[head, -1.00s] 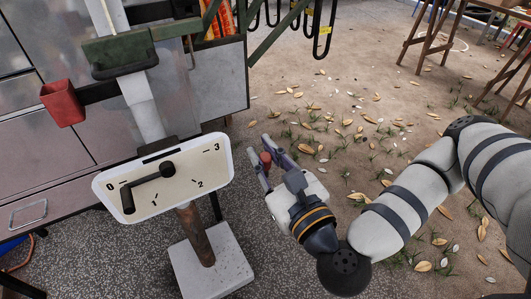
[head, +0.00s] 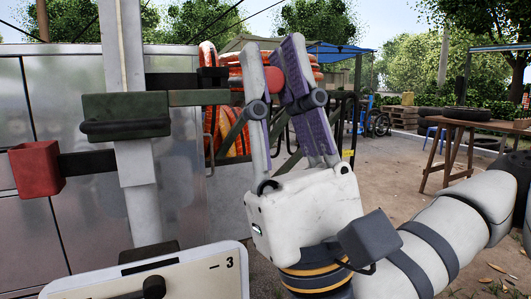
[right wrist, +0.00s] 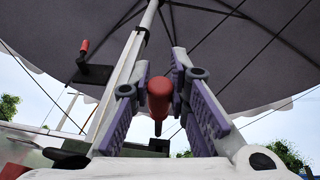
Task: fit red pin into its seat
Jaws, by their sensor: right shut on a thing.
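My right gripper (head: 278,62) points upward in the head view, its purple-padded fingers shut on the red pin (head: 275,80) near their tips. In the right wrist view the red pin (right wrist: 160,92) shows between the fingers, with a thin dark end toward the camera. A white mast (head: 139,190) stands left of the gripper. It carries a dark green bracket (head: 125,114) with a green arm reaching right, behind the gripper. The pin appears clear of the bracket. I cannot tell which part is the seat. My left gripper is not in view.
A red cup-shaped block (head: 36,168) sits on a dark arm left of the mast. A dial plate (head: 205,268) stands below the bracket. Metal cabinets (head: 75,95) are behind. A wooden table (head: 458,128) is far right. A grey canopy (right wrist: 225,45) spreads above in the right wrist view.

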